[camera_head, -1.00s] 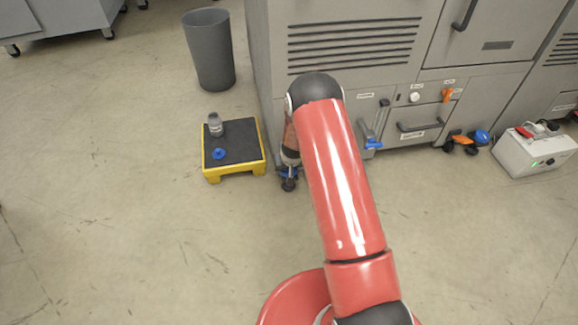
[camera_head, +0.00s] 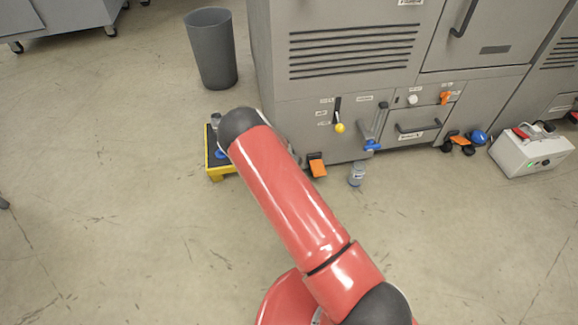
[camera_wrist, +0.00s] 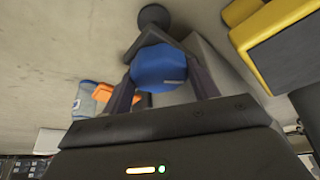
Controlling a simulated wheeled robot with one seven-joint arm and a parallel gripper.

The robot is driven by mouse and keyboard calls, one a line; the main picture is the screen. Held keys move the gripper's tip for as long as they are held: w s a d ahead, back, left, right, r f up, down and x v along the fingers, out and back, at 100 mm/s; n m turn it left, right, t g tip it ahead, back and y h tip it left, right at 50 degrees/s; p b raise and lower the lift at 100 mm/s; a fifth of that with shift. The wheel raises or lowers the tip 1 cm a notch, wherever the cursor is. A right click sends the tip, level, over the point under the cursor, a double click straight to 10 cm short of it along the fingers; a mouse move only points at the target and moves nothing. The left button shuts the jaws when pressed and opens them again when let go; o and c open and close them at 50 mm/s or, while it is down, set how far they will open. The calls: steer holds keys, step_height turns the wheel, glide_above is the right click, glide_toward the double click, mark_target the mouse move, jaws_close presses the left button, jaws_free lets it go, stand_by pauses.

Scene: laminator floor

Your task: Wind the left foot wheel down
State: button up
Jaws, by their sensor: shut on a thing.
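In the wrist view the blue foot wheel (camera_wrist: 160,70) sits between the two dark fingers of my gripper (camera_wrist: 158,54), which is shut on it. A round black foot pad (camera_wrist: 154,17) shows just beyond the wheel. In the head view my red arm reaches to the machine's lower left corner and hides the wheel, the foot and my gripper. The grey machine (camera_head: 355,55) stands above that corner.
A yellow-edged step (camera_wrist: 275,40) is close on the right in the wrist view, partly hidden by my arm in the head view. An orange pedal (camera_head: 317,166) and a jar (camera_head: 356,175) are right of my arm. A grey bin (camera_head: 212,50) stands behind. Front floor is clear.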

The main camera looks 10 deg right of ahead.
stand_by(0.4)
steer(key=o, duration=1)
steer(key=shift+c, duration=0.2)
steer(key=p+v, duration=0.1)
steer(key=v, duration=0.6)
steer(key=shift+r, duration=0.3)
steer(key=shift+s, duration=0.15)
